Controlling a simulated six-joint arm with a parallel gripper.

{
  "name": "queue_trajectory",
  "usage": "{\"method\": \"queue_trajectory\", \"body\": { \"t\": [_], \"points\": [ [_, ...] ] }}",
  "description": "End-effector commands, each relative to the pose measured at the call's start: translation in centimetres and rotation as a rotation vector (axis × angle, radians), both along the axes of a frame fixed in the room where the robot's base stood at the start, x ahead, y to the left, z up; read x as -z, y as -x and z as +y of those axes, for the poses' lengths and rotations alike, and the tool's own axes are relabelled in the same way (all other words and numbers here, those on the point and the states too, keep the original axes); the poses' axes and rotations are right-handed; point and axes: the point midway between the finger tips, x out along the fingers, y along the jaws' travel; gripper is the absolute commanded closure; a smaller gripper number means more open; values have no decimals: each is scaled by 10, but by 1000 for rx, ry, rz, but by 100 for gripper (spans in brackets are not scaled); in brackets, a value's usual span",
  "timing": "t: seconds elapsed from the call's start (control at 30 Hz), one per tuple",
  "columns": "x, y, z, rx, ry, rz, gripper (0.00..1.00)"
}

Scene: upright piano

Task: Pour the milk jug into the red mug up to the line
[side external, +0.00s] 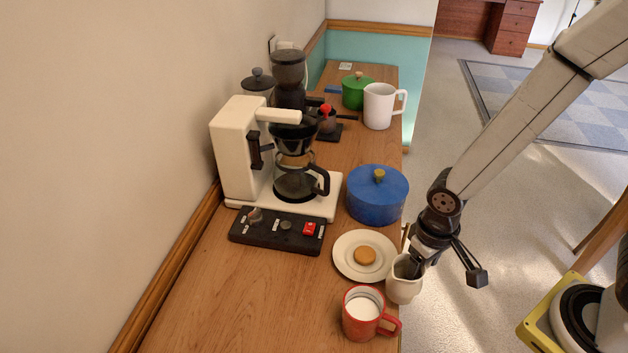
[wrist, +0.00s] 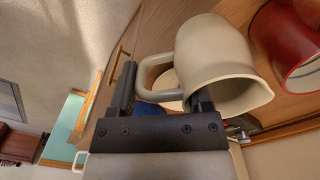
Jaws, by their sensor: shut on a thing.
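The cream milk jug (side external: 402,285) is at the counter's right edge, behind and to the right of the red mug, looking nearly upright. I cannot tell whether it rests on the counter. My gripper (side external: 412,262) is shut on the jug at its handle side. In the wrist view the jug (wrist: 215,60) and its handle show by my gripper (wrist: 163,82); the exact contact is partly hidden. The red mug (side external: 358,332) stands upright with white milk inside. The wrist view shows part of the red mug (wrist: 275,45) beside the jug, with a thin line inside.
A white plate (side external: 343,258) with a biscuit (side external: 365,256) lies behind the mug. A blue pot (side external: 377,203), a coffee maker (side external: 237,160) and a black control box (side external: 262,238) stand farther back. A white pitcher (side external: 378,108) and green pot (side external: 354,94) are at the far end. The front-left counter is clear.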

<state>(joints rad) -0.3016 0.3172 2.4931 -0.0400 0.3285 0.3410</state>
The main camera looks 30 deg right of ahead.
Motion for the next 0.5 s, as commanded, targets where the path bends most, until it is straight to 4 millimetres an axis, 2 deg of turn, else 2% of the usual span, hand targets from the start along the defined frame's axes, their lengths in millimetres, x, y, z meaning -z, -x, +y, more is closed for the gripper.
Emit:
{"method": "queue_trajectory", "body": {
  "t": [0.33, 0.5],
  "points": [
    [-1, 0, 0, 0, -5, -2, 100],
    [-10, -1, 0, 0, -5, -4, 100]
  ]
}}
